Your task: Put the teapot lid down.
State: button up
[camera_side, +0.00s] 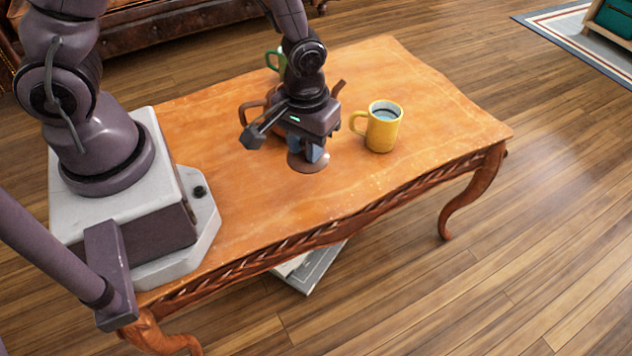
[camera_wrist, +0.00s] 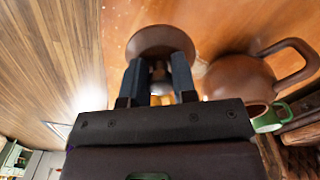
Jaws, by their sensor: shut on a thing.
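The brown teapot lid (camera_side: 310,165) is a round disc low in front of the teapot, at or just above the table top; I cannot tell whether it touches. My gripper (camera_side: 311,152) is shut on the lid and points down. In the wrist view the lid (camera_wrist: 157,38) shows beyond the two blue-grey fingers of my gripper (camera_wrist: 160,76), which stand on either side of its knob. The brown teapot (camera_wrist: 240,80) stands beside the gripper in the wrist view. In the side view my gripper hides most of the teapot, leaving its handle (camera_side: 246,108) and spout (camera_side: 339,87) visible.
A yellow mug (camera_side: 384,130) with light contents stands right of my gripper. A green mug (camera_side: 272,62) stands behind the teapot, partly hidden. The wooden table (camera_side: 440,110) is clear at its right end and along the front. A book-like object (camera_side: 312,268) lies below the table.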

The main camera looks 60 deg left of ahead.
aim_at(315, 185)
jog(key=shift+w+d, duration=0.1)
jog(key=shift+w, duration=0.5)
jog(key=shift+w+f, duration=0.15)
jog(key=shift+f, duration=3.75)
jog(key=shift+f, duration=0.1)
jog(key=o, duration=0.9)
notch_tip(315, 185, up, 12)
jog(key=shift+r, duration=0.2)
jog(key=s+a+r+m+t, duration=0.1)
jog(key=s+r+m+t, duration=0.1)
jog(key=r, duration=0.5)
jog(key=s+a+r+m+t, duration=0.1)
jog(key=s+a+r, duration=0.1)
jog(key=s+r, duration=0.2)
jog(key=s+a+r+m+t, duration=0.2)
jog(key=s+r, duration=0.2)
jog(key=r, duration=0.6)
jog(key=shift+s+r+m+t, duration=0.1)
jog(key=shift+r+m+t, duration=0.2)
